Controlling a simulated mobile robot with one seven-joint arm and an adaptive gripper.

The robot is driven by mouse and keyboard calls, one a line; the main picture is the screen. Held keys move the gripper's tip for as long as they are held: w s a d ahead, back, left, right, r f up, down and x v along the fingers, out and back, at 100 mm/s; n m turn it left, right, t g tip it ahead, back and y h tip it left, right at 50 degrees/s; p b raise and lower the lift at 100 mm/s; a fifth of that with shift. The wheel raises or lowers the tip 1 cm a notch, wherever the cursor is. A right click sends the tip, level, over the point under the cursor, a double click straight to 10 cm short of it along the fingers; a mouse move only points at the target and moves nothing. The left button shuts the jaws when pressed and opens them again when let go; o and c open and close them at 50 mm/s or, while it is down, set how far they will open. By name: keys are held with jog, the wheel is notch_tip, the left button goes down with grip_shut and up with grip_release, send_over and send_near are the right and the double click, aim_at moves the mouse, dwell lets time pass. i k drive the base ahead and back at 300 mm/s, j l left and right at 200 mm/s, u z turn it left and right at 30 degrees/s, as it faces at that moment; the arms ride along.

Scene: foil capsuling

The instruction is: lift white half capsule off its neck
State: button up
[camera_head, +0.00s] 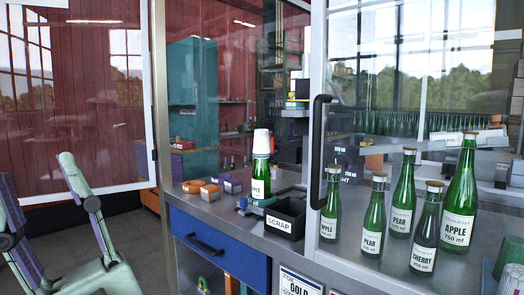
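A white half capsule (262,140) sits on the neck of a small green bottle (260,172) with an "APPLE" label. The bottle stands upright in a dark holder (246,209) on the grey bench, behind the scrap bin. The capsule looks upright and covers the bottle's top; a line or step shows near its lower edge. At the far left is my gripper (36,172), pale green and purple, with two fingers spread apart. It is empty, in front of the bench and well apart from the bottle.
A black bin (285,217) marked "SCRAP" stands just right of the bottle. Orange boxes (201,190) and purple boxes (227,183) lie left of it. Several corked green bottles (404,193) stand at right. A glass panel with a black handle (317,150) stands between. A blue drawer (217,249) is below.

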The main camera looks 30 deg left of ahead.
aim_at(261, 149)
jog(key=i+j, duration=0.15)
jog(key=j, duration=0.25)
jog(key=i+j+z, duration=0.1)
jog(key=j, duration=0.3)
jog(key=i+j+z, duration=0.1)
jog(key=j, duration=0.3)
jog(key=i+j, duration=0.15)
jog(key=j, duration=0.25)
jog(key=i+j+z, duration=0.1)
jog(key=j, duration=0.3)
